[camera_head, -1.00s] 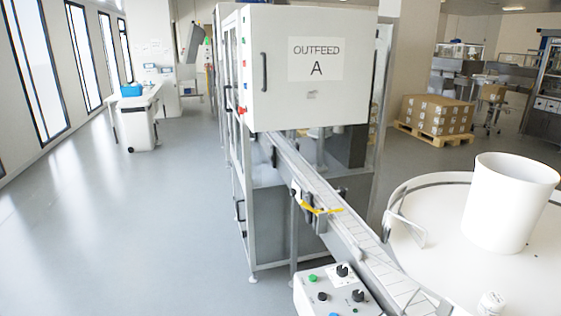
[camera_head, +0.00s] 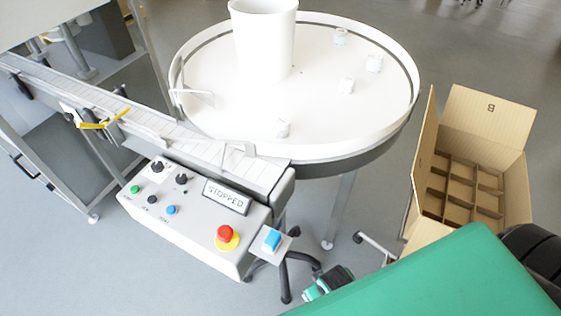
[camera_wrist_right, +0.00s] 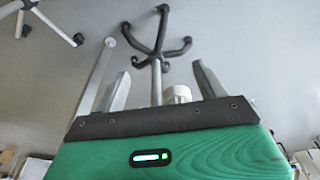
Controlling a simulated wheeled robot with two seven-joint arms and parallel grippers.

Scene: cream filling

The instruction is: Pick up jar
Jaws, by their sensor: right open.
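In the head view my green right arm fills the lower right, below the turntable. My left gripper is out of view.
A tall white bin (camera_head: 263,45) stands on the turntable. The conveyor (camera_head: 150,124) meets it at left, above a control box (camera_head: 190,215) reading STOPPED. An open divided carton (camera_head: 485,120) is at right. A black star base (camera_wrist_right: 160,50) stands on the floor.

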